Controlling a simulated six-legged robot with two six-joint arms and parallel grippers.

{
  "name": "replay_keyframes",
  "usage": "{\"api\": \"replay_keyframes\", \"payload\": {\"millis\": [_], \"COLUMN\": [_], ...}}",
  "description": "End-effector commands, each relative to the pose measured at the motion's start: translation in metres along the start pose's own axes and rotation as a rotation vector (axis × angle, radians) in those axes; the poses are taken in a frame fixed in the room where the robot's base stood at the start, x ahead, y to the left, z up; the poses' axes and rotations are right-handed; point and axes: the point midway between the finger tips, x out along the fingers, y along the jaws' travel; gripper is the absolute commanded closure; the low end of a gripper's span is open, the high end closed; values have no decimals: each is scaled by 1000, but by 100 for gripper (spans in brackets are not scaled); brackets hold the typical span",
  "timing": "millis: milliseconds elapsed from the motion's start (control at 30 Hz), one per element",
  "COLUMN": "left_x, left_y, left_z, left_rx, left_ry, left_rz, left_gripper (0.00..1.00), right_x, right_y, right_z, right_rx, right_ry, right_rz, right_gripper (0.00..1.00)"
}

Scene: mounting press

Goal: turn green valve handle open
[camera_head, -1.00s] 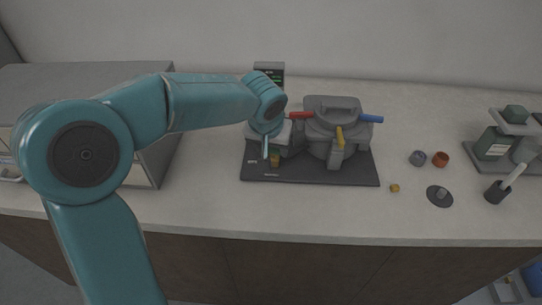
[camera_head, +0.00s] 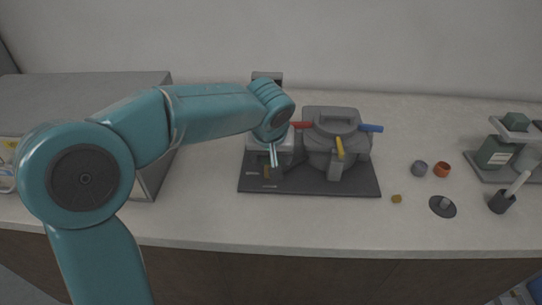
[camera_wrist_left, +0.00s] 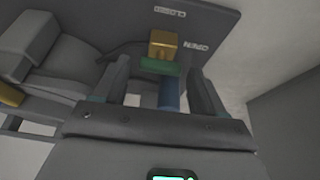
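The green valve handle (camera_wrist_left: 160,65) shows in the left wrist view as a short green bar, with a brass block (camera_wrist_left: 163,43) just beyond it and a dark blue piece (camera_wrist_left: 170,95) on its near side. Printed labels reading CLOSED and OPEN are on the dark base plate beyond. My left gripper (camera_wrist_left: 160,88) is open, its two fingers on either side of the handle with visible gaps; contact is not visible. In the head view my left gripper (camera_head: 273,156) points down at the press's left front, and the handle cannot be made out there. My right gripper is out of view.
The grey press (camera_head: 330,135) with red (camera_head: 301,125), blue (camera_head: 371,128) and yellow (camera_head: 340,149) handles stands right of my gripper on a dark base plate (camera_head: 310,186). A grey box (camera_head: 100,84) is at left. Small cups and a brass piece (camera_head: 396,199) lie right; the front counter is clear.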

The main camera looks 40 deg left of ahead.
Motion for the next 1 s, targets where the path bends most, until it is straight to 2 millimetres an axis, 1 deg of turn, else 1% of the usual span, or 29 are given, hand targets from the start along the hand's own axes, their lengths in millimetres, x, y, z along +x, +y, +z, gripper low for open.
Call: {"api": "replay_keyframes", "payload": {"millis": [300,367,433,567,800,900,1000], "left_x": [0,-3,-12,-41,-106,-129,-146], "left_y": [0,0,0,1,1,1,1], "left_z": [1,1,1,0,0,0,0], "left_rx": [2,2,1,1,2,2,2], "left_ry": [-5,-4,-2,0,0,0,-1], "left_rz": [-2,-1,0,2,4,3,1], "left_gripper": [21,21,21,21,21,21,21], "right_x": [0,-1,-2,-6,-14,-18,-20], "right_y": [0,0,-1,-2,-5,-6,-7], "right_z": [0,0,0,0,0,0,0], "right_rx": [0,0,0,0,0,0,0], "right_ry": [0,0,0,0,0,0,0], "right_rz": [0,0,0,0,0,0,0], "right_gripper": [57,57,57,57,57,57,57]}}
